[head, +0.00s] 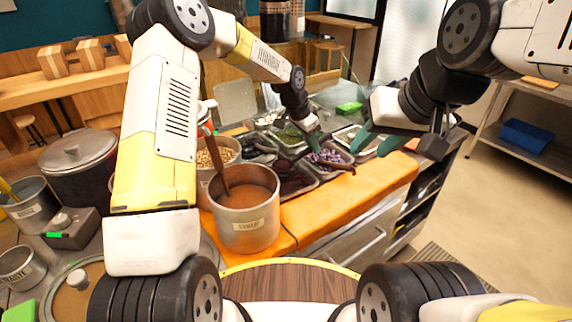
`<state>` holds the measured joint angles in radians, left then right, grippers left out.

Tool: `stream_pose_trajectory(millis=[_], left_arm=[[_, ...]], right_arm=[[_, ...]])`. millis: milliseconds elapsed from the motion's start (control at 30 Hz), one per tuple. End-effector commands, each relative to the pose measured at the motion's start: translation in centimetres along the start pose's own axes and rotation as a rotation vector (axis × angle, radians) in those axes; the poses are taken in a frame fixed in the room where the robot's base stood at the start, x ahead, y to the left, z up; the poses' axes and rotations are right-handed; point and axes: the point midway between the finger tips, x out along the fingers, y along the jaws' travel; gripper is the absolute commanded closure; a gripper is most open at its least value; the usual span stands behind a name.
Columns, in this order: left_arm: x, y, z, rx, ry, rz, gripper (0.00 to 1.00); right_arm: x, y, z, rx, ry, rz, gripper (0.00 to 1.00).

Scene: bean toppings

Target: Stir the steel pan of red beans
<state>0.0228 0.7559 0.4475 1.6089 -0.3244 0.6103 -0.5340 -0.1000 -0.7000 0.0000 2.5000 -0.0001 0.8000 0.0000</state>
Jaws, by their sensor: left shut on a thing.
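The steel pan of dark red beans (294,185) appears in the counter's row of topping pans, behind the syrup pot. My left gripper (311,143) reaches over the pans from above. It is shut on a dark spoon (301,154), which is thin and partly hidden. The spoon's lower end appears to be in or over the dark red pan; I cannot tell how deep. My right gripper (372,143) hangs to the right above the pans, with its teal fingers apart and nothing visible between them.
A pot labelled syrup (246,222) with a brown-handled ladle stands in front of the pans. Pans of purple (328,157) and green (289,136) toppings lie nearby. An orange mat (350,200) covers the clear front edge. A lidded pot (80,165) stands at left.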

Motion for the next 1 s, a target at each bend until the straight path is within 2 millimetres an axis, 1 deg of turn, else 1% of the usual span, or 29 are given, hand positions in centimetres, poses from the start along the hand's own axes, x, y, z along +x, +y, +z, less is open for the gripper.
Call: stream_pose_trajectory(millis=[267, 700, 1000], left_arm=[[-0.4, 0.0, -0.2, 0.001, 0.002, -0.001, 1.00], [-2.7, 0.0, -1.1, 0.000, 0.002, -0.001, 1.00], [-2.8, 0.0, -1.2, 0.000, 0.001, 0.000, 1.00]], right_arm=[[0.0, 0.0, 0.0, 0.000, 0.000, 0.000, 0.62], [0.0, 0.0, 0.0, 0.000, 0.000, 0.000, 0.62], [0.0, 0.0, 0.0, 0.000, 0.000, 0.000, 0.62]])
